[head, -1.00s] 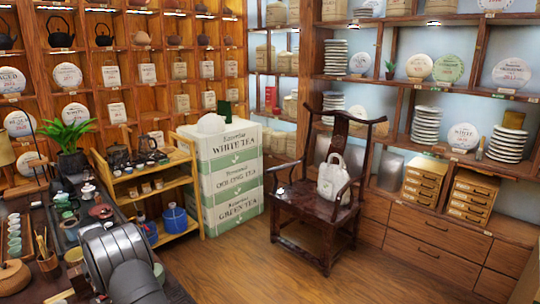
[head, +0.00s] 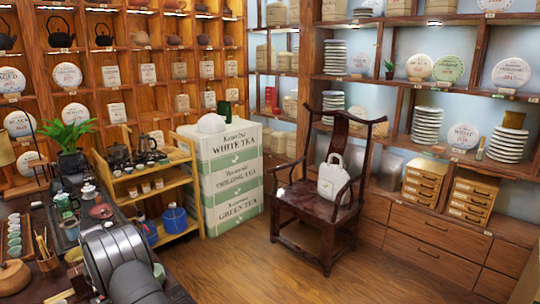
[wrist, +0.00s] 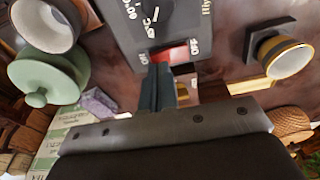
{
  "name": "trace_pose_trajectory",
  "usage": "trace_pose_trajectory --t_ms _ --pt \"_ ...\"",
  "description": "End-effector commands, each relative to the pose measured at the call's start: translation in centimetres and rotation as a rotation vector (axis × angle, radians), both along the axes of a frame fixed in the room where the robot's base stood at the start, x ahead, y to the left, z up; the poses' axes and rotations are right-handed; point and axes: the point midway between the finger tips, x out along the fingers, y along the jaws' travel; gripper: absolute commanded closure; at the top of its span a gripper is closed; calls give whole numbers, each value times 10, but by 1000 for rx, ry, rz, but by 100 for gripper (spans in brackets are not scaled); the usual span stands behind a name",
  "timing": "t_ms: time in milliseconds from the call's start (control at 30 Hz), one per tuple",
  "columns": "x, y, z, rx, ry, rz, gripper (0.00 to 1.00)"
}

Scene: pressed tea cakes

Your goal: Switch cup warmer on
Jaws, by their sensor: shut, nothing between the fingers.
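The cup warmer (wrist: 190,20) is a grey box at the top of the wrist view, with a dial (wrist: 152,18) and white markings. Its red rocker switch (wrist: 180,53) lies between the labels ON and OFF. My gripper (wrist: 160,70) is shut and empty, with its fingertips at the ON side of the switch, covering part of it. I cannot tell whether they touch it or which way the rocker is tipped. In the head view my arm hides the gripper, and I cannot make out the warmer.
In the wrist view, a pale cup (wrist: 45,25) and a green lidded pot (wrist: 48,80) stand left of the warmer, and a gold-rimmed cup (wrist: 290,60) right of it. In the head view, tea ware crowds the dark table, with a wooden shelf cart (head: 165,185) behind.

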Motion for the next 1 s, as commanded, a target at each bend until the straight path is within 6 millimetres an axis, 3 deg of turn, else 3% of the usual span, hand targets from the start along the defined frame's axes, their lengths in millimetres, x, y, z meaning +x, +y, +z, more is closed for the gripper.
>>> trace_pose_trajectory --t_ms 633,1000 --pt "0 0 -9 -1 1 0 100" --pt "0 0 18 1 -1 0 100"
